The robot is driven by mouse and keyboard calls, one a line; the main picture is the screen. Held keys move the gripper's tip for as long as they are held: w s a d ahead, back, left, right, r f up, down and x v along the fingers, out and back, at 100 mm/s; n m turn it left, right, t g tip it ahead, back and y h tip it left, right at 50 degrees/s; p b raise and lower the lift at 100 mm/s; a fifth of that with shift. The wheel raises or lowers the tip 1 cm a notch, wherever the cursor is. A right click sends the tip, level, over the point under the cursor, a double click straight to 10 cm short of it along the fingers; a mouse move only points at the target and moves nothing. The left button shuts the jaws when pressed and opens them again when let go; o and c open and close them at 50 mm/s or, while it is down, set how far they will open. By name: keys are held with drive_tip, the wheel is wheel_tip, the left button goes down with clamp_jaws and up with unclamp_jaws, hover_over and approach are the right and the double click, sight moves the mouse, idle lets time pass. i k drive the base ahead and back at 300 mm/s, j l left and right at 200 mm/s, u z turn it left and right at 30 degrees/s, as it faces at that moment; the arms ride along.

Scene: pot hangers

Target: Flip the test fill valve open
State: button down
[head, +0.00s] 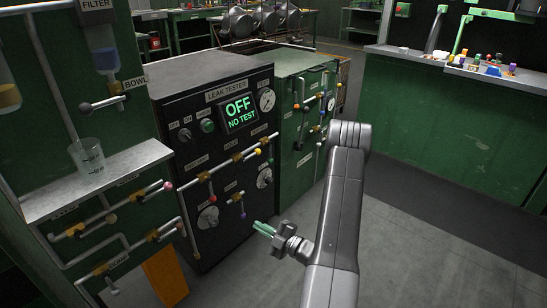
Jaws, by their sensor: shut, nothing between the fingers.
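The black leak tester cabinet (170,95) stands left of centre, its screen (239,112) reading "OFF NO TEST". Its front carries pipes with small lever valves: one with a yellow tip (257,152) at upper right and one with a purple tip (243,215) lower down. The small labels are too blurred to tell which is the test fill valve. My gripper (264,228), with greenish fingertips, is shut and empty. In the picture it is just right of and below the purple-tipped lever; whether it touches the panel cannot be told.
A green panel (100,140) with a shelf (105,180), a beaker (88,156) and more pipes stands at left. A green cabinet (300,75) with valves stands right of the tester. Green benches (440,130) are at right. The grey floor (430,240) between is clear.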

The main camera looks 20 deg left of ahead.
sight(270, 160)
drive_tip(key=i+j, duration=0.15)
drive_tip(key=i, duration=0.9)
